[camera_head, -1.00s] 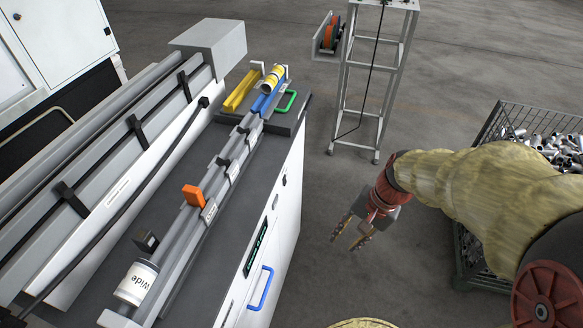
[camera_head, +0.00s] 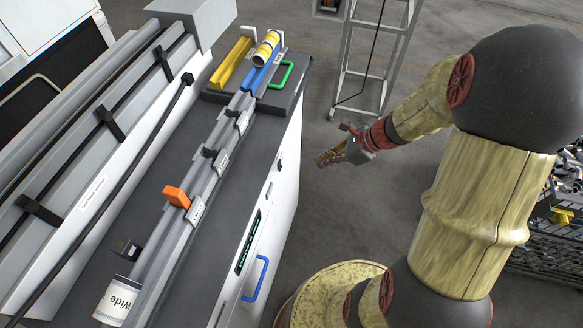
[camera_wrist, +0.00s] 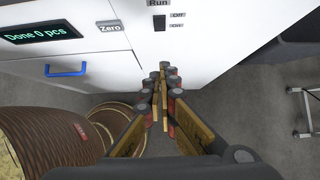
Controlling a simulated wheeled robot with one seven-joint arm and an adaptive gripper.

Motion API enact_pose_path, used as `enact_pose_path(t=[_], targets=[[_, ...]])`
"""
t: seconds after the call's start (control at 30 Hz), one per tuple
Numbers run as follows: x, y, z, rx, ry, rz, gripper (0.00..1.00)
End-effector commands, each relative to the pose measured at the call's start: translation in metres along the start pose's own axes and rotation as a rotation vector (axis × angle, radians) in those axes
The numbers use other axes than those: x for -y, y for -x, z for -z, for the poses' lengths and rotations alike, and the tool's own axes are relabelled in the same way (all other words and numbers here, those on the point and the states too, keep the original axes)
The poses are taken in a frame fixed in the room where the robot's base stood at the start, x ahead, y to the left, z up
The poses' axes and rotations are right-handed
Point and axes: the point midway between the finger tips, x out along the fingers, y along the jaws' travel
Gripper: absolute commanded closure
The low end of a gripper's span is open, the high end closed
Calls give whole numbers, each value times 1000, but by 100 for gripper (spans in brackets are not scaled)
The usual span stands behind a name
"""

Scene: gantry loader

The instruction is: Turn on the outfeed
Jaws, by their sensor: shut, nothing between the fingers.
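The loader's white front panel (camera_wrist: 205,40) carries a small dark rocker switch (camera_wrist: 160,22), with a "Run" label above it and two small labels to its right, one reading "Off". A "Zero" label (camera_wrist: 109,26) and a display (camera_wrist: 40,34) reading "Done 0 pcs" are to its left. In the head view the display (camera_head: 249,242) is on the cabinet's side. No label reading "outfeed" is legible. My gripper (camera_head: 325,160) is beside the cabinet, apart from it. In the wrist view my gripper (camera_wrist: 163,75) has its fingertips together, empty, just below the switch in the picture.
A blue handle (camera_head: 256,278) juts from the cabinet. A metal rack (camera_head: 371,75) stands behind; floor between is clear.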

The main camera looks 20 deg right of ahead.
Motion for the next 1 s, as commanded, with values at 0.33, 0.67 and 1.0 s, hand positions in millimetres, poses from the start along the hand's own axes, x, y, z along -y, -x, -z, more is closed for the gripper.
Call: enact_pose_path(t=[0.33, 0.67, 1.0], targets=[[-1, -8, 0, 0, 2, -2, 100], [-2, -67, 2, -1, 4, -6, 100], [-1, -117, -15, -1, 7, -2, 100]])
